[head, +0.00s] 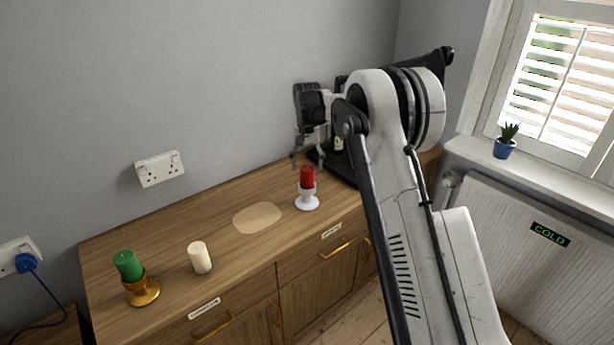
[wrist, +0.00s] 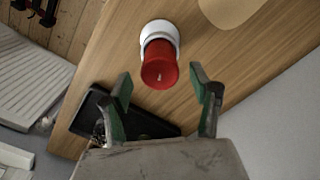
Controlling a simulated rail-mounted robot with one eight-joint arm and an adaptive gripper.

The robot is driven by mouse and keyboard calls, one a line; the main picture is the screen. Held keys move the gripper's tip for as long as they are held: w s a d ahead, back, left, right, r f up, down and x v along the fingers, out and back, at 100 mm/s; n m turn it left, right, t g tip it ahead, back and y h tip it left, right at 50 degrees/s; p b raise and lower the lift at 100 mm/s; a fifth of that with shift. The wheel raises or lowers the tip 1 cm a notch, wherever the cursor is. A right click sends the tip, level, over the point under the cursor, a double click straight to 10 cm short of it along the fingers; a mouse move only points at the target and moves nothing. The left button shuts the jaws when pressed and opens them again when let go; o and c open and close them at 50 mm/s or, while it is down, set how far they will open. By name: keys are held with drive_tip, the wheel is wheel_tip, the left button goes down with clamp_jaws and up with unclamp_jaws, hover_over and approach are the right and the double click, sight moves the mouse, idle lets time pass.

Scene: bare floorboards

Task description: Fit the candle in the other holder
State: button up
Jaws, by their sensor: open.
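A red candle (head: 307,177) stands upright in a white holder (head: 307,201) on the wooden cabinet top. The red candle (wrist: 159,66) and the white holder (wrist: 157,30) also show in the wrist view. A green candle (head: 128,265) stands in a gold holder (head: 142,292) at the left end. A cream candle (head: 200,257) stands directly on the wood beside it, in no holder. My gripper (head: 308,161) is open and empty, just above the red candle. In the wrist view my gripper's (wrist: 163,90) fingertips are apart, with the red candle's top just beyond them.
A pale oval patch (head: 257,217) lies on the cabinet top (head: 172,228) between the cream candle and the white holder. A black tray-like object (wrist: 147,126) lies near the right end, partly behind my arm. The wall is close behind. A radiator (head: 520,255) stands at right.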

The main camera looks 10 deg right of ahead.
wheel_tip(320, 180, up, 6)
drive_tip(key=shift+f, duration=0.2)
drive_tip(key=s+r+n+t, duration=0.1)
drive_tip(key=s+r+t, duration=0.1)
drive_tip(key=s+r, duration=0.75)
drive_tip(key=s+r+n+t, duration=0.1)
drive_tip(key=s+r, duration=0.6)
drive_tip(key=s, duration=0.6)
drive_tip(key=s+f+t, duration=0.2)
drive_tip(key=s+f, duration=0.2)
drive_tip(key=s, duration=0.9)
drive_tip(key=s+f+n+t, duration=0.1)
drive_tip(key=s+f, duration=0.3)
drive_tip(key=s, duration=1)
drive_tip(key=shift+s+t, duration=0.3)
drive_tip(key=shift+t, duration=0.3)
drive_tip(key=shift+f, duration=0.2)
